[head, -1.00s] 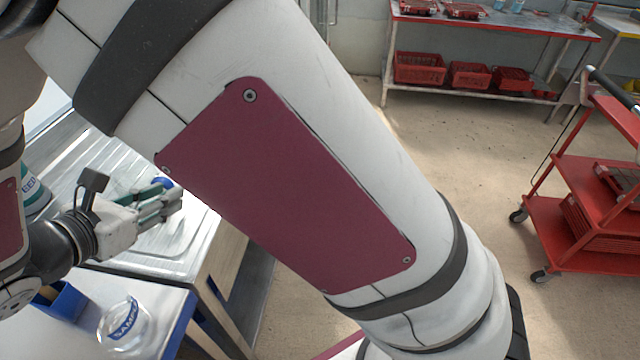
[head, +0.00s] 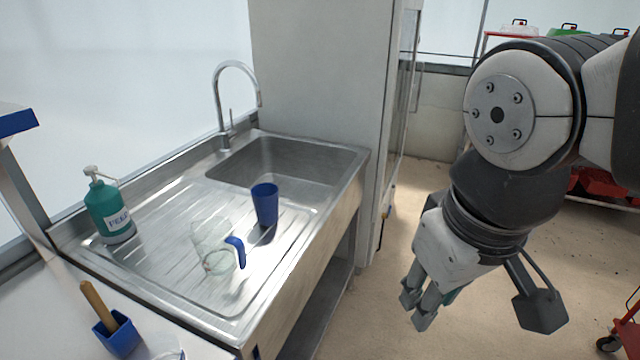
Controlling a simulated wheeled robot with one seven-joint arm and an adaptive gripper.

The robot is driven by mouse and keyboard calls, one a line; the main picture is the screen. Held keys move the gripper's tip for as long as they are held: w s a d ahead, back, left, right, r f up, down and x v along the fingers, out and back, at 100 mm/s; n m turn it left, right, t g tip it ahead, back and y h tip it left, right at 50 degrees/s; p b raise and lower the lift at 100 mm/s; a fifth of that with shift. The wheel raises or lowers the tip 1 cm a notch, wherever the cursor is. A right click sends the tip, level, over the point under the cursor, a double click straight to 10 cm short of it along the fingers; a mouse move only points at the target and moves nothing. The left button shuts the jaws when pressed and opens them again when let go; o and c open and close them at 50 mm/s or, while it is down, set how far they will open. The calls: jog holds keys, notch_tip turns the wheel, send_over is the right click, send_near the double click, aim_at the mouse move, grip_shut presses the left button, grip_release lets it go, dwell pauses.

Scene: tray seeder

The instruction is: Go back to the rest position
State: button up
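My gripper (head: 418,306) hangs at the right of the head view, pointing down over the open floor to the right of the sink unit. Its fingers are seen from the side and look close together. Whether they are fully shut cannot be told. No object shows between them. My arm comes in from the right edge, bent above the gripper.
A steel sink unit (head: 190,290) stands at left with a tap (head: 228,100). On its drainboard are a green pump bottle (head: 110,212), a blue cup (head: 265,203) and a clear jug (head: 215,255). A blue holder (head: 118,338) is at lower left. Floor (head: 385,330) is clear.

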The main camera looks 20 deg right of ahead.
jog(key=shift+s+a+m+t+y, duration=0.25)
jog(key=shift+s+m+t+y, duration=0.2)
jog(key=shift+m, duration=0.25)
jog(key=shift+r, duration=0.1)
jog(key=shift+t, duration=0.55)
notch_tip(320, 180, up, 5)
jog(key=p, duration=0.3)
jog(key=shift+p, duration=0.4)
